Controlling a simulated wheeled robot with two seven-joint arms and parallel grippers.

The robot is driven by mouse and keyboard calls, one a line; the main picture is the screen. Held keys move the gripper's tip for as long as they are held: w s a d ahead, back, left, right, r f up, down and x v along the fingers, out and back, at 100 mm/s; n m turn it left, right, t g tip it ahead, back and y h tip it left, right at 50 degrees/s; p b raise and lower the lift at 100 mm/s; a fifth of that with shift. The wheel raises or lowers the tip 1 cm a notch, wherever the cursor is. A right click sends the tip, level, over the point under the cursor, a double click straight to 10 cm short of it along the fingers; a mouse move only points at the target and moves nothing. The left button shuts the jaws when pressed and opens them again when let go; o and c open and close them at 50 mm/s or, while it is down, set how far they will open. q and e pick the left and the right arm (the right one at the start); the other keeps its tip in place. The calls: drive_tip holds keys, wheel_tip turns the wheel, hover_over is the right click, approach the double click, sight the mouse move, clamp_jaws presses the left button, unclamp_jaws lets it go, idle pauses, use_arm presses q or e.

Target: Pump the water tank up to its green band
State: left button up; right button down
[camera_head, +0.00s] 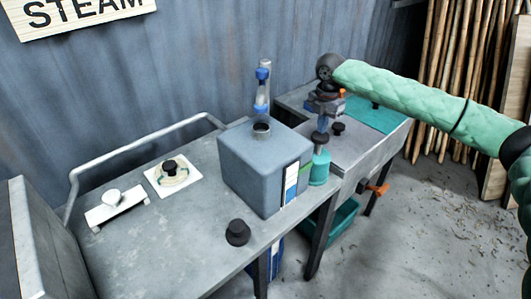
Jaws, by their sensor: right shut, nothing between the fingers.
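The water tank (262,170) is a blue-grey box on the bench, with a dark round neck on top. A white and blue gauge strip (290,187) runs up its front corner, and green shows beside it; the exact level is too small to read. A teal pump (320,171) with a black knob (320,138) stands just right of the tank. My right gripper (323,122) points down right above the knob, shut and empty; I cannot tell whether it touches the knob. My left gripper is out of view.
A clear bottle-like tube with blue fittings (263,88) rises behind the tank neck. A black knob (238,232) sits at the bench's front edge. White plates with knobs (173,176) lie left. A metal rail (140,150) borders the back. An orange valve (377,188) sticks out at right.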

sight(321, 135)
drive_tip(key=shift+f, duration=3.15)
drive_tip(key=shift+r, duration=0.15)
wheel_tip(321, 135, up, 6)
drive_tip(key=p, duration=0.5)
drive_tip(key=shift+r+p, duration=0.1)
drive_tip(key=shift+p, duration=0.3)
drive_tip(key=shift+f+b, duration=0.5)
drive_tip(key=shift+f, duration=2.7)
wheel_tip(321, 135, up, 6)
drive_tip(key=p, duration=0.5)
drive_tip(key=shift+r+p, duration=0.2)
drive_tip(key=shift+p, duration=0.1)
drive_tip(key=shift+f, duration=0.2)
